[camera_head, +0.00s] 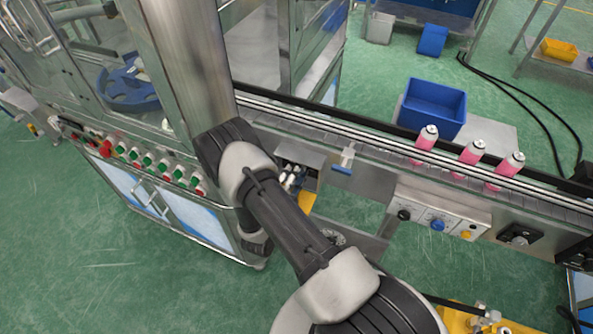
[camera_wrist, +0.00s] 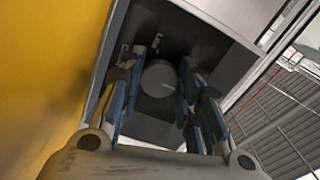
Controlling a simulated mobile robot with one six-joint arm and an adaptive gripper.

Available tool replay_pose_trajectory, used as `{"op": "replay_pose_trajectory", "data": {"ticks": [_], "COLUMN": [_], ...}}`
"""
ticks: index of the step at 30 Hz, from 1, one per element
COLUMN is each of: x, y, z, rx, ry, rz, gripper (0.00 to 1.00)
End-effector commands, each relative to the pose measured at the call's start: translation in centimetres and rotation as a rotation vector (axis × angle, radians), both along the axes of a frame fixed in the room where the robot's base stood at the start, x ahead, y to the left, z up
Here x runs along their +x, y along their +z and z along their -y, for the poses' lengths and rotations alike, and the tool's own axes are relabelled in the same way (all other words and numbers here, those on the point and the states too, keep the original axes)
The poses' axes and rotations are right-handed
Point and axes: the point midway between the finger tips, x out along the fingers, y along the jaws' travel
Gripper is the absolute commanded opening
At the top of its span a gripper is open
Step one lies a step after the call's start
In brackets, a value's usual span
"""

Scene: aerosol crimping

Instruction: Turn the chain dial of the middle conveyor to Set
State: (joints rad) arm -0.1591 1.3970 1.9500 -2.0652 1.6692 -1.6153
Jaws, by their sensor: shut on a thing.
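In the wrist view my gripper (camera_wrist: 157,92) is shut on a round grey dial (camera_wrist: 157,76), with blue-edged fingers on both sides of it. The dial has a short light pointer mark on its right side. It sits on a dark panel (camera_wrist: 150,38) inside a grey frame. Any lettering around the dial cannot be read. In the head view my arm crosses the front of the line, and the dial and the grip on it cannot be made out there.
A conveyor (camera_head: 390,150) carries pink cans (camera_head: 471,153) at the right. A control panel (camera_head: 437,222) with knobs hangs on its front. A machine cabinet (camera_head: 170,215) with green and red buttons stands left. A yellow surface (camera_wrist: 45,80) lies close left of my gripper.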

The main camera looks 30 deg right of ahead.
Motion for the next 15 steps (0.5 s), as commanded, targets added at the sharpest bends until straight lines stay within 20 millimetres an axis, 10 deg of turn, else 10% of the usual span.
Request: {"op": "replay_pose_trajectory", "data": {"ticks": [9, 10, 15], "x": [0.03, 0.03, 0.03], "y": [0.05, 0.05, 0.04], "z": [0.0, 0.0, 0.0], "rx": [0.0, 0.0, 0.0], "ry": [0.0, 0.0, 0.0], "rz": [0.001, 0.001, 0.001], "gripper": [0.08, 0.33, 0.45]}}
